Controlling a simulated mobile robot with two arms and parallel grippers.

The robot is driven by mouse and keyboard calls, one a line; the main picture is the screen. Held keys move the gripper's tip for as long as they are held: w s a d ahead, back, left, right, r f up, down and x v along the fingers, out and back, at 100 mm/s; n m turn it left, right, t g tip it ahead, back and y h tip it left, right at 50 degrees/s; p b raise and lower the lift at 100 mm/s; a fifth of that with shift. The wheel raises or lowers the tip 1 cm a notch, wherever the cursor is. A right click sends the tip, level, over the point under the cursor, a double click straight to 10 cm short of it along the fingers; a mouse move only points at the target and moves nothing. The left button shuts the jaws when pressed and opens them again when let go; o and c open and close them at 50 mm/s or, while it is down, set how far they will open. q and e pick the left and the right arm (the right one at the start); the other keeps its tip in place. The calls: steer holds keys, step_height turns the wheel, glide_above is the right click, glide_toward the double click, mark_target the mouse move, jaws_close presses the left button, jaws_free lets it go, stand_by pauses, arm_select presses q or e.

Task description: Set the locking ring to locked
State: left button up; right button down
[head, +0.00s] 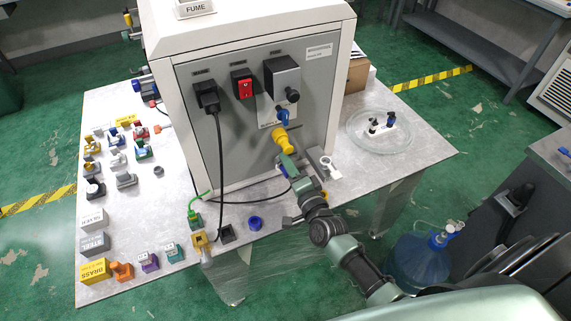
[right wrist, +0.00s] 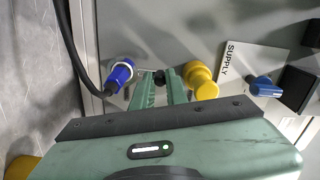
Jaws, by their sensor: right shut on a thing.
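The locking ring appears to be the thick yellow round fitting (head: 283,138) on the lower right of the grey machine's front panel; it also shows in the right wrist view (right wrist: 203,82). My right gripper (head: 288,160) is at its lower side. In the right wrist view its fingers (right wrist: 160,82) close on a small dark knob (right wrist: 158,76) beside the yellow fitting. The knob's join to the ring is hidden, and I cannot read the ring's lock marks. A blue lever (head: 282,117) sits above the ring, by the SUPPLY label (right wrist: 236,62). My left gripper is not in view.
A blue-and-white connector (right wrist: 120,74) is close beside my right fingers, with a black cable near it. A glass dish (head: 380,131) stands right of the machine (head: 235,150). Several small coloured parts and label blocks (head: 95,272) cover the table's left side.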

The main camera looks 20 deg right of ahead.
stand_by(0.4)
steer(key=c, duration=1.4)
jaws_free()
steer(key=shift+d, duration=0.1)
steer(key=s+b, duration=0.1)
steer(key=s, duration=0.6)
steer(key=shift+s+d+b, duration=0.15)
steer(key=shift+s+b, duration=0.15)
steer(key=shift+s, duration=0.1)
